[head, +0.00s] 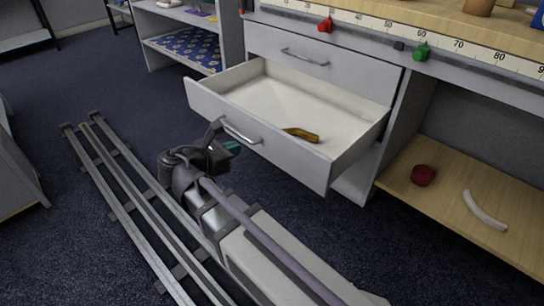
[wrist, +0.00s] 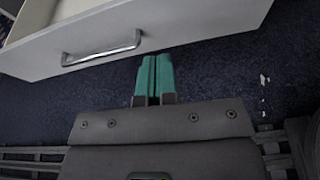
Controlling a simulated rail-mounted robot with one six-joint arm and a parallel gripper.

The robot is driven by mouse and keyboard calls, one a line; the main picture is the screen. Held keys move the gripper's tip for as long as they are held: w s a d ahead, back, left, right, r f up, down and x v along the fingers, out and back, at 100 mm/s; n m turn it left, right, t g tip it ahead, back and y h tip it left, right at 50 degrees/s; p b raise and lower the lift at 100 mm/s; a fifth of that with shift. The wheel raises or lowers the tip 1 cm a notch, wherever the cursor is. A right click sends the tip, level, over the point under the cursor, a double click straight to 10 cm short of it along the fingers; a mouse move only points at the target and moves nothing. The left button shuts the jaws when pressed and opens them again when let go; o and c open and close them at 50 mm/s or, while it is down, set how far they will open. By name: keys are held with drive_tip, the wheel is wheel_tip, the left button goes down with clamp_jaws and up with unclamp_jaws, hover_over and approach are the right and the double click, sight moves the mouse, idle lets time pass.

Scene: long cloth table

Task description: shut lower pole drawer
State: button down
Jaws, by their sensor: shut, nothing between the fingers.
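The lower drawer (head: 290,105) is pulled well out of the grey cabinet, with its white inside showing. Its front has a metal bar handle (head: 241,133), which also shows in the wrist view (wrist: 101,49). A brown and yellow object (head: 302,134) lies in the drawer near its front. My gripper (head: 232,146) is in front of the drawer, close to the handle. In the wrist view its green fingers (wrist: 154,72) are together and empty, just below the drawer front's lower edge in the picture. I cannot tell whether they touch the front.
The upper drawer (head: 289,55) is shut. A wooden lower shelf (head: 450,200) at right holds a red round object (head: 423,175) and a white curved piece (head: 484,210). Floor rails (head: 128,200) run at left. Dark carpet lies open left of the drawer.

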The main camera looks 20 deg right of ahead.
drive_tip(key=n, duration=0.1)
drive_tip(key=b, duration=0.3)
approach(274, 133)
wheel_tip(274, 133, down, 2)
drive_tip(key=w+d, duration=0.1)
drive_tip(key=d, duration=0.2)
drive_tip(key=shift+w+d+f, duration=0.1)
drive_tip(key=shift+w+d, duration=0.35)
drive_tip(key=shift+d, duration=0.4)
drive_tip(key=shift+w+d, duration=0.4)
drive_tip(key=shift+d, duration=0.4)
